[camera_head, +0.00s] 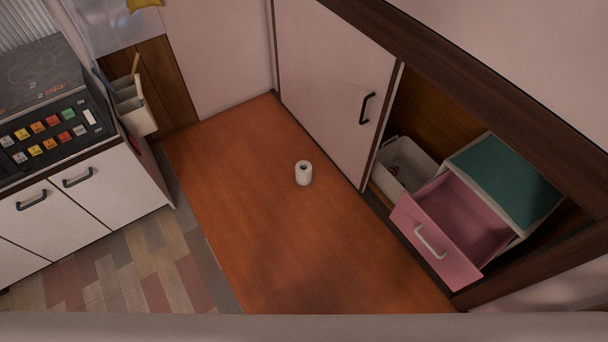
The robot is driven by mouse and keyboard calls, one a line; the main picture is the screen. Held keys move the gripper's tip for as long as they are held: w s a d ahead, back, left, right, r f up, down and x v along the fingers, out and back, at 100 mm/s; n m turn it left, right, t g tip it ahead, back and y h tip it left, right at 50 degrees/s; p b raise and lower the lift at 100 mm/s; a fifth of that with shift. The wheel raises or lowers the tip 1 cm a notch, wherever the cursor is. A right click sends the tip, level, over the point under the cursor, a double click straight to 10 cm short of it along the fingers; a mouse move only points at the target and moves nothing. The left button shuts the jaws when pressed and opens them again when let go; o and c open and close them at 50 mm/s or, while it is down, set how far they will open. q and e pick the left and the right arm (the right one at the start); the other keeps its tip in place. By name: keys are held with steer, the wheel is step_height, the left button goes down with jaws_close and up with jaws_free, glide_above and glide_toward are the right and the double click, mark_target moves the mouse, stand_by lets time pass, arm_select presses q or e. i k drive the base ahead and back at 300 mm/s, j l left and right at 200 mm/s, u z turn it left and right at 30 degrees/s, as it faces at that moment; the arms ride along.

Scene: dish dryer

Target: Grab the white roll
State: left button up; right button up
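Neither of my grippers shows in the head view.
Right of the roll is a white sliding door (332,85) with a black handle. Beyond it, an open cupboard holds a white bin (412,163) and a green-topped unit (510,175) with its pink drawer (432,238) pulled out. A control panel (45,135) is at left. The wood around the roll is clear.

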mark_target(303, 168)
steer(key=i+j+z, duration=0.15)
steer(key=i, duration=0.3)
steer(key=i+z, duration=0.15)
steer(key=i, duration=0.25)
steer(key=i+j+z, duration=0.2)
steer(key=i, duration=0.25)
steer(key=i+j+z, duration=0.15)
steer(key=i, duration=0.25)
steer(key=j, duration=0.1)
